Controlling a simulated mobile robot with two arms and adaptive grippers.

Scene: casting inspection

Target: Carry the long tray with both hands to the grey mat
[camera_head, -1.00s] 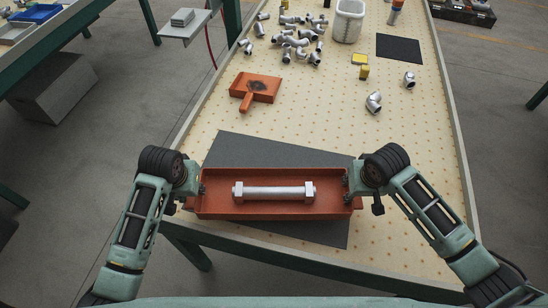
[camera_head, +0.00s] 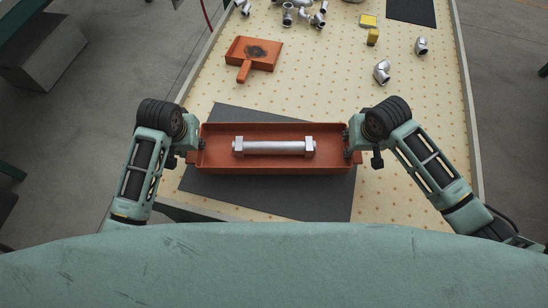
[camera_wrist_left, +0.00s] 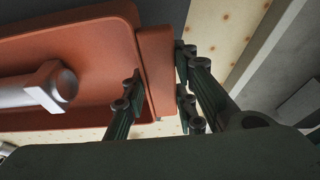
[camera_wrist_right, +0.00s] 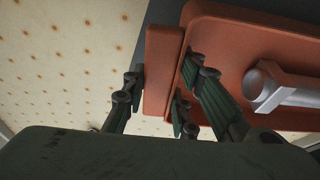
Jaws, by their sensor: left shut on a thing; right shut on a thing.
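The long orange tray (camera_head: 275,168) is level over the grey mat (camera_head: 265,198), which shows behind and in front of it. Whether the tray touches the mat I cannot tell. A silver bar with block ends (camera_head: 274,147) lies in the tray. My left gripper (camera_head: 199,150) is shut on the tray's left end; in the left wrist view its fingers (camera_wrist_left: 158,98) straddle the end wall (camera_wrist_left: 158,60). My right gripper (camera_head: 349,147) is shut on the right end; in the right wrist view its fingers (camera_wrist_right: 158,90) straddle that end wall (camera_wrist_right: 160,70).
An orange square pan with a handle (camera_head: 253,54) lies behind the tray. Silver pipe elbows (camera_head: 382,72), yellow blocks (camera_head: 368,21) and a dark mat (camera_head: 412,10) are farther back. The perforated table (camera_head: 320,85) is clear between.

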